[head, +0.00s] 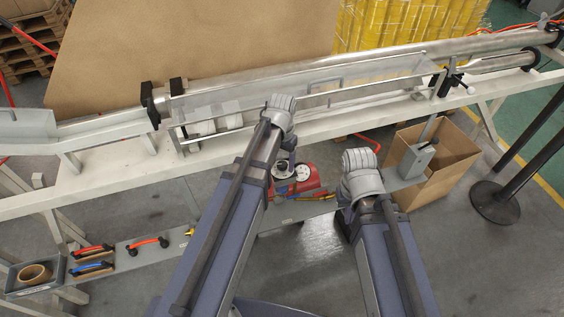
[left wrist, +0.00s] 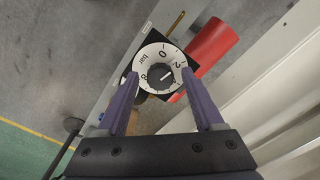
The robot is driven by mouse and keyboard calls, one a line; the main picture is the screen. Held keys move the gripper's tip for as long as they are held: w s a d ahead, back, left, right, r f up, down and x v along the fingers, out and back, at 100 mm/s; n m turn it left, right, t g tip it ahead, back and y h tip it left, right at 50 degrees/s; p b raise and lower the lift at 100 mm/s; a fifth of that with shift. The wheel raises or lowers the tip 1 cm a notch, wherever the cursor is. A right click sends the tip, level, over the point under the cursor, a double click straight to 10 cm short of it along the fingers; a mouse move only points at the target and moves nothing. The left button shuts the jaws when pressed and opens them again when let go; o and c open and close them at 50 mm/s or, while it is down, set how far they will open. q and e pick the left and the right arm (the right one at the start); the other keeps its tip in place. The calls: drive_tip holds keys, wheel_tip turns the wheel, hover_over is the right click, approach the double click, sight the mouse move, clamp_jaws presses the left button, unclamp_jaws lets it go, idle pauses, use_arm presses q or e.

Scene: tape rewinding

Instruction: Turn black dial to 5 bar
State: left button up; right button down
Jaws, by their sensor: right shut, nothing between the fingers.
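The black dial (left wrist: 160,74) sits in the middle of a round white scale (left wrist: 149,61) marked "bar", with 0, 2 and 8 legible; the other numbers are hard to read. A light pointer line shows on the dial, but its exact reading is unclear. In the left wrist view my left gripper (left wrist: 160,76) is open, one finger on each side of the dial, with visible gaps. In the head view my left gripper (head: 284,163) points down beside the white gauge face (head: 303,173). My right gripper (head: 362,172) is apart to the right, shut and empty, its fingertips mostly hidden.
A red part (left wrist: 212,45) lies close beside the gauge. A long white frame with a metal tube (head: 350,68) runs across behind the arms. A cardboard box (head: 445,165) stands at the right. Tools and a tape roll (head: 34,273) lie at the lower left.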

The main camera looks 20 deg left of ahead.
use_arm(q)
clamp_jaws()
idle(0.3)
idle(0.3)
drive_tip(key=m, duration=1)
drive_tip(key=shift+m, duration=0.3)
drive_tip(key=m, duration=0.5)
drive_tip(key=shift+w, duration=0.1)
drive_tip(key=m, duration=0.5)
drive_tip(key=shift+m, duration=0.3)
